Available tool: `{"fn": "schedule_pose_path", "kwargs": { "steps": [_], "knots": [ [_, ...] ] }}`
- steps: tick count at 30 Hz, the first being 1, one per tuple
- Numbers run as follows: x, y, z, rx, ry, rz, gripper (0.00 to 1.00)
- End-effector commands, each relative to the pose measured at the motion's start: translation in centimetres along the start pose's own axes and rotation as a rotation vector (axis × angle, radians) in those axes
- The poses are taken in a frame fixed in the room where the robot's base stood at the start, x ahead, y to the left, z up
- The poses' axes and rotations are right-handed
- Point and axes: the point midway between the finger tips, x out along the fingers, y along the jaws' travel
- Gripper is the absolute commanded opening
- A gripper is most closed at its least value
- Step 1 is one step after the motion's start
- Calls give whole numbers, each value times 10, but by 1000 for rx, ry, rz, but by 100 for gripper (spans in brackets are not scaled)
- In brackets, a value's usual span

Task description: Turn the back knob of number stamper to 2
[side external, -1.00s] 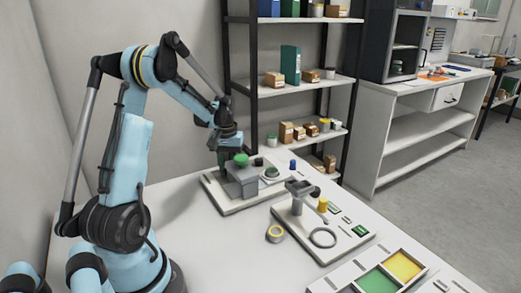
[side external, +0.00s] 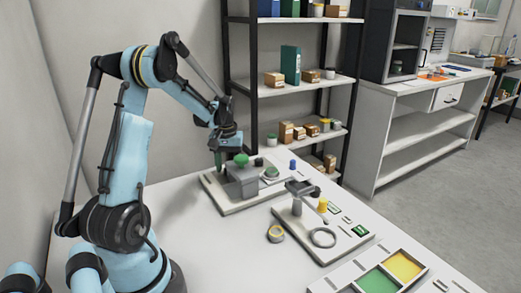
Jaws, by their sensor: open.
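A grey block-shaped device (side external: 241,182) with a round green knob (side external: 241,159) on top stands on a white base board (side external: 222,206) on the table; it looks like the number stamper. My gripper (side external: 218,164) points down at the device's back left side, just left of the green knob. It is open. A dark green part shows at its fingertips, and I cannot tell whether this is a finger or a knob. The device's back side is hidden, and no digits can be read.
Right of the device are a green-topped round part (side external: 271,172) and a blue cap (side external: 293,164). A second board (side external: 325,250) carries a grey stand, a yellow cylinder (side external: 322,205) and a ring. The table's left front is clear.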

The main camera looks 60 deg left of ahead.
Motion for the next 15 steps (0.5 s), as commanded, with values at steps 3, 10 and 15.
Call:
{"fn": "schedule_pose_path", "kwargs": {
  "steps": [3,10,15],
  "knots": [
    [0,3,1,-81,-3,6,57],
    [0,2,1,-328,-2,4,57],
    [0,2,1,-513,-2,2,57]
  ]
}}
